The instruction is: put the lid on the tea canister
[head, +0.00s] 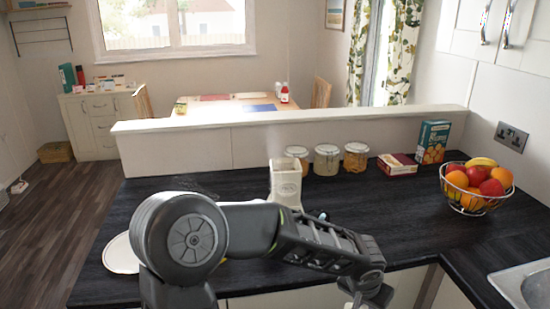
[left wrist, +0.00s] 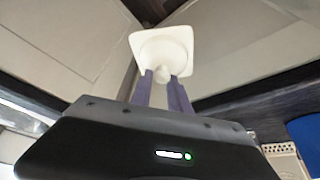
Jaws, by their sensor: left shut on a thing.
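The tea canister (head: 285,184), cream and square with a small label, stands upright on the dark worktop behind my left arm. Its top shows no lid on it, and its lower part is partly hidden by the arm. In the left wrist view, my left gripper (left wrist: 165,82) is shut on the knob of a white square lid (left wrist: 178,40), whose plate lies beyond the fingertips. The lid is apart from the canister. In the head view the left arm reaches right across the worktop's front; the lid and fingertips cannot be made out there. My right gripper is not in view.
Three glass jars (head: 327,160), a maroon box (head: 397,164), a teal box (head: 432,142) and a wire fruit bowl (head: 476,203) stand behind and right. A white plate (head: 120,254) is partly hidden at left. A sink (head: 524,288) is front right. The worktop between canister and bowl is clear.

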